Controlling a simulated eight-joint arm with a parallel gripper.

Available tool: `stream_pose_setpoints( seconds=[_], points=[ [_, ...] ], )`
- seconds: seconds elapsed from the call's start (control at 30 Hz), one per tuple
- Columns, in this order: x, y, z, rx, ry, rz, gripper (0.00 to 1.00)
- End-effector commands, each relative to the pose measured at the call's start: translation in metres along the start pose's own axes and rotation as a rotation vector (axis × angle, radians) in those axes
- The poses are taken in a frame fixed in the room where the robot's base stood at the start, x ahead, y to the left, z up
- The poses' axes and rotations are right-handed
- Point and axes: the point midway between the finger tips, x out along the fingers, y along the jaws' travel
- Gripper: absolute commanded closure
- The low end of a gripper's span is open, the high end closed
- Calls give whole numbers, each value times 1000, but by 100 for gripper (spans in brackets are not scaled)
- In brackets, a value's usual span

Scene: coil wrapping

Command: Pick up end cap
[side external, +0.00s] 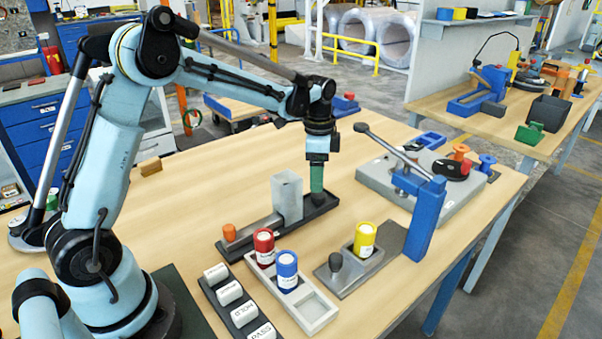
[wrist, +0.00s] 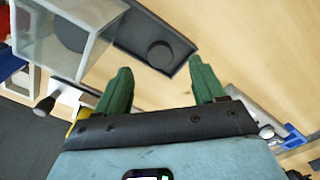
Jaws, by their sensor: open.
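A small dark round piece, which looks like the end cap (wrist: 160,54), lies at one end of a long dark tray (wrist: 135,27). In the side view the tray (side external: 240,252) lies on the wooden table, and the round piece (side external: 318,197) is at its far right end, partly hidden by my fingers. My gripper (side external: 317,188) points down just above that end. In the wrist view the green fingers of my gripper (wrist: 161,65) are spread apart and nothing is between them. The round piece shows beyond the gap.
A clear box-like block (side external: 287,195) stands on the tray close left of my gripper. Red (side external: 264,247), blue (side external: 287,271) and yellow (side external: 364,240) cylinders stand in front. A grey fixture with a blue upright (side external: 426,215) is at right. The table behind is mostly clear.

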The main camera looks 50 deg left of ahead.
Motion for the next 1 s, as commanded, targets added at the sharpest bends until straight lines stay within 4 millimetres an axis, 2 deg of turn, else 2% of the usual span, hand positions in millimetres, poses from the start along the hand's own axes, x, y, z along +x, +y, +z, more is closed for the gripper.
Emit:
stream_pose_setpoints(
  seconds=[0.33,0.67,1.0],
  points=[
    [44,0,-4,0,0,0,31],
    [50,0,-4,0,0,0,32],
    [50,0,-4,0,0,0,84]
  ],
)
